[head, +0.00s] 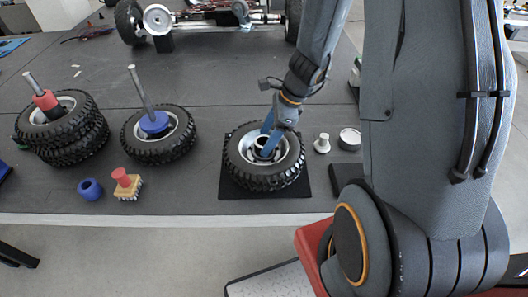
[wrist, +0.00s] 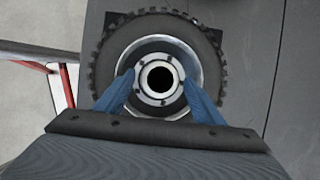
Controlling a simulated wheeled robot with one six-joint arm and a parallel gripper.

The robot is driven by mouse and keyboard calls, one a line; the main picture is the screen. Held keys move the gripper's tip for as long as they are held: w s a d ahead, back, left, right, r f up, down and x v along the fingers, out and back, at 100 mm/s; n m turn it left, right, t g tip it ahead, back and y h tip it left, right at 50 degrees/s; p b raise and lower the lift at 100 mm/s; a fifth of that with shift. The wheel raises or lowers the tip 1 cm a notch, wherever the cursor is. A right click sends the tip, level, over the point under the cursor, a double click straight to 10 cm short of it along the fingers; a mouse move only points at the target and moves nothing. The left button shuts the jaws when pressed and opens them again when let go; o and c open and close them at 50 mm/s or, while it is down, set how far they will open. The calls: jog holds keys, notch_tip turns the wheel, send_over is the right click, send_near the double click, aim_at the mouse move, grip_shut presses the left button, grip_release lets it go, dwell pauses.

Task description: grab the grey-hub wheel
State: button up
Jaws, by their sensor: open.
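The grey-hub wheel (head: 264,172) lies flat on a black square mat (head: 309,183) near the front edge of the table. It has a black knobbly tyre and a grey hub with a dark round hole. My gripper (head: 268,142) reaches down into this wheel from above. In the wrist view the same wheel (wrist: 207,47) fills the middle, and the two blue fingers of my gripper (wrist: 158,88) stand apart on either side of the light hub (wrist: 160,66). The fingers are open. I cannot tell whether the fingertips touch the hub.
Left stand a wheel (head: 160,150) with a blue collar on a post and stacked wheels (head: 62,150) with a red collar. A blue ring (head: 90,190) and a red-handled brush (head: 126,184) lie in front. A white knob (head: 322,144) and a small tin (head: 349,139) are right. A chassis (head: 215,18) stands behind.

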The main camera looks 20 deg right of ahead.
jog(key=shift+a+f, duration=0.1)
jog(key=shift+f, duration=0.2)
jog(key=shift+c, duration=0.3)
grip_shut()
jog(key=shift+w+r, duration=0.1)
